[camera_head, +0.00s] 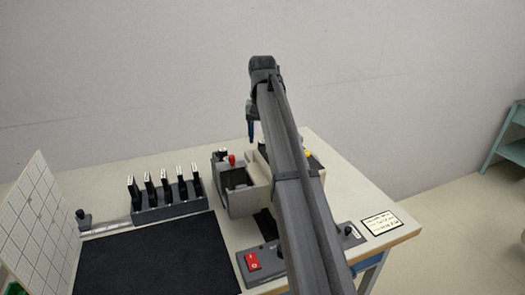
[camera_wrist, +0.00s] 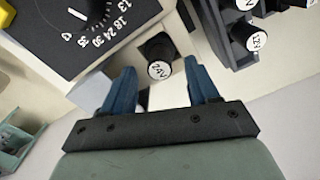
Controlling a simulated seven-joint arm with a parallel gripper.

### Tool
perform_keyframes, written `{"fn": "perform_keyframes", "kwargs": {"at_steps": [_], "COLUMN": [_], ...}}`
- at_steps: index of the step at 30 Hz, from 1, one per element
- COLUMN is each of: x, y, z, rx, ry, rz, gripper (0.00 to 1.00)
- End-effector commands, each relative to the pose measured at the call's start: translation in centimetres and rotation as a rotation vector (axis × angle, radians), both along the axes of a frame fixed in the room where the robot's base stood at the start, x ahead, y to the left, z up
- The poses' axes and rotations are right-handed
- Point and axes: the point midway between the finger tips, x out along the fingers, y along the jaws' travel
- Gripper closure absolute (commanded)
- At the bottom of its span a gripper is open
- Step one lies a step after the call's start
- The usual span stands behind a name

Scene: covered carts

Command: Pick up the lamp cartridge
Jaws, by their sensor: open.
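A black cylinder with a white end marked "24V" (camera_wrist: 158,52) shows in the wrist view, just beyond and between my fingertips; it looks like a lamp cartridge. Other black cylinders with white ends, at least one marked "12V" (camera_wrist: 246,38), sit in a dark holder at the upper right. My gripper (camera_wrist: 160,80) is open, its two blue fingers apart with nothing held. In the head view my gripper (camera_head: 251,131) hangs with its fingers down, above the back of the table. My arm hides part of the equipment there, and I cannot pick out the 24V cylinder in that view.
A grey housing with an open box (camera_head: 240,200) stands under my arm. A black dial panel (camera_wrist: 85,30) is close to the gripper. A rack (camera_head: 170,212) holds several upright black pieces. A dark mat (camera_head: 150,262), a red switch (camera_head: 252,261) and a gridded board (camera_head: 38,225) are nearer.

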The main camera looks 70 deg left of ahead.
Motion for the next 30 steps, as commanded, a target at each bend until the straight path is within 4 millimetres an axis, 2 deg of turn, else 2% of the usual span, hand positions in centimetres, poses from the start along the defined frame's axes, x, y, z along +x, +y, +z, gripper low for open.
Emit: {"fn": "perform_keyframes", "kwargs": {"at_steps": [10, 18, 30], "x": [0.0, 0.0, 0.0], "y": [-0.1, 0.0, 0.0], "z": [-4.1, -4.5, -4.5], "rx": [0.0, 0.001, 0.001], "ry": [0.0, 0.0, 0.0], "rz": [0.0, 0.0, 0.0], "gripper": [0.41, 0.41, 0.78]}}
